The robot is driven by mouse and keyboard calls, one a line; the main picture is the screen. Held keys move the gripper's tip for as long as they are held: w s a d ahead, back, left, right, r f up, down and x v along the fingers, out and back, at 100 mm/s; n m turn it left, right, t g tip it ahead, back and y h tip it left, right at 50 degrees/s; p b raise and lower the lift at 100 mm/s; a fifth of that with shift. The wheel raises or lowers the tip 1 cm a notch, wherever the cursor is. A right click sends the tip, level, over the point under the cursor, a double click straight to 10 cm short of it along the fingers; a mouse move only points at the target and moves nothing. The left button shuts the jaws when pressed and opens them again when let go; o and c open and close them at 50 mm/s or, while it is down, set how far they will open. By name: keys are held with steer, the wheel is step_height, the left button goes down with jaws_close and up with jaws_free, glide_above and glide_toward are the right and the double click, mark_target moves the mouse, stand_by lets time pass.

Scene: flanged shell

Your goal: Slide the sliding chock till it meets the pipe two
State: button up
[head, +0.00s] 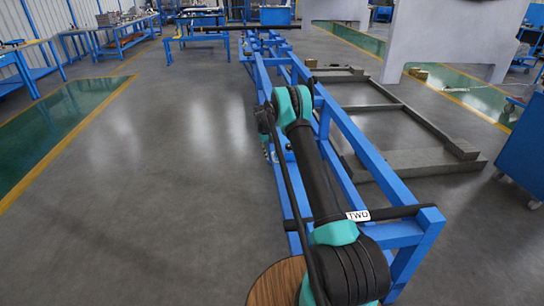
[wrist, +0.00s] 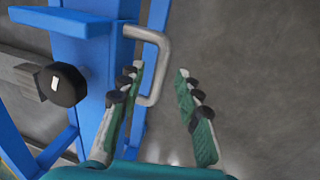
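Pipe two (head: 400,211) is a dark bar with a white "TWO" label, lying across the blue frame near me in the head view. In the wrist view, a blue plate (wrist: 100,45) with a grey U-shaped handle (wrist: 158,62) appears to be the sliding chock. My gripper (wrist: 161,70) is open, and the handle's outer bar shows between its fingertips, nearer the left finger. I cannot tell whether they touch. A dark round bar end (wrist: 68,85) with a pale mark shows left of the plate; which pipe it is cannot be told. In the head view, my arm hides the chock.
The long blue frame (head: 370,155) runs away from me. Another dark bar (head: 225,28) crosses its far end. A low grey floor frame (head: 425,160) and a blue cabinet (head: 525,150) stand right. A wooden round top (head: 275,285) is near. Floor at left is clear.

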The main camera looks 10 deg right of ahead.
steer(key=shift+d+f, duration=0.1)
steer(key=shift+f, duration=0.25)
steer(key=shift+c, duration=0.4)
jaws_close()
